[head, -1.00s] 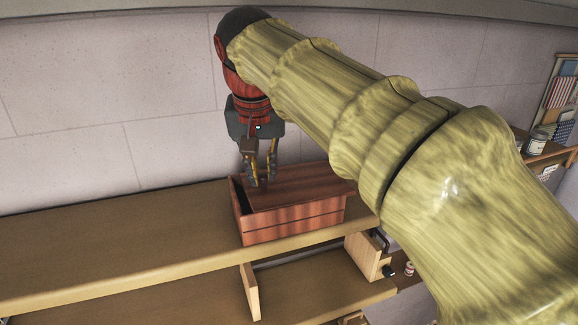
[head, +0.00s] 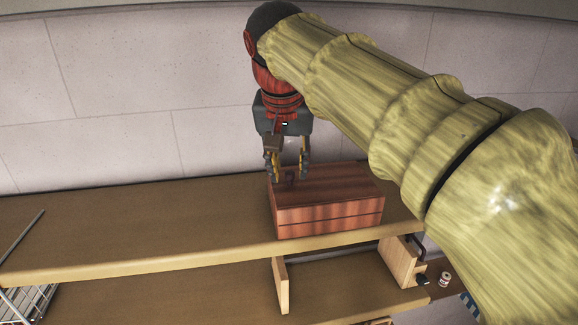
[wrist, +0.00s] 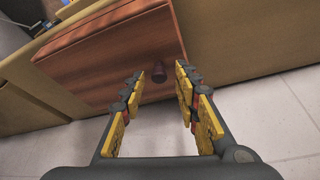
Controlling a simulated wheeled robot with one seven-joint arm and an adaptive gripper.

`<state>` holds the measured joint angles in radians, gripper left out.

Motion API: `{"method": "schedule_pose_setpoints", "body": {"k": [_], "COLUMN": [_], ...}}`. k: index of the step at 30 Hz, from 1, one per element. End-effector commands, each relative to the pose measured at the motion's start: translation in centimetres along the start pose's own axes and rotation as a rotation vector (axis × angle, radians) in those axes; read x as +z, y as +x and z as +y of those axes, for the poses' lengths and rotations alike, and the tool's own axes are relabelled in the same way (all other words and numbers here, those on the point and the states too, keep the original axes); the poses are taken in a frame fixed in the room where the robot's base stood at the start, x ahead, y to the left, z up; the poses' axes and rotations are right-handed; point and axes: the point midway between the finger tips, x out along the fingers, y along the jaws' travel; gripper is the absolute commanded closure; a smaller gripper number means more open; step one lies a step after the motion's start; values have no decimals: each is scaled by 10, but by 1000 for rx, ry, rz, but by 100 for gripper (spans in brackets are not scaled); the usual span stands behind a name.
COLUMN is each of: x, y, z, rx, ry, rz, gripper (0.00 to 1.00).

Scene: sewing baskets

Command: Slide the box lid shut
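The reddish-brown wooden box (head: 330,221) stands on the upper shelf. Its lid (head: 335,182) covers the top, with its edges about even with the box walls, and no dark gap shows in the head view. My gripper (head: 288,173) points down over that end, close to the knob. The lid (wrist: 110,60) fills the upper left there.
The shelf (head: 140,227) is bare left of the box, up to a thin rod (head: 22,238). A wire basket (head: 28,303) is at the lower left. A wall stands close behind. A spool (head: 445,279) sits at the lower right.

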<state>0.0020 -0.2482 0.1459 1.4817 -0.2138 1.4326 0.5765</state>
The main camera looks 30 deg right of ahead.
Motion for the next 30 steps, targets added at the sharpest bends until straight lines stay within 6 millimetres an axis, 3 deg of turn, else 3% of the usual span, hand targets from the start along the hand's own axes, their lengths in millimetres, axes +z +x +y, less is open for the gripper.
{"method": "schedule_pose_setpoints", "body": {"k": [8,13,24,30], "x": [0,0,-1,-1], "y": [0,-12,-83,-111], "z": [0,0,-1,-1], "rx": [0,-1,-3,-2], "ry": [0,0,-1,-1], "rz": [0,2,3,2], "gripper": [66,66,66,66]}}
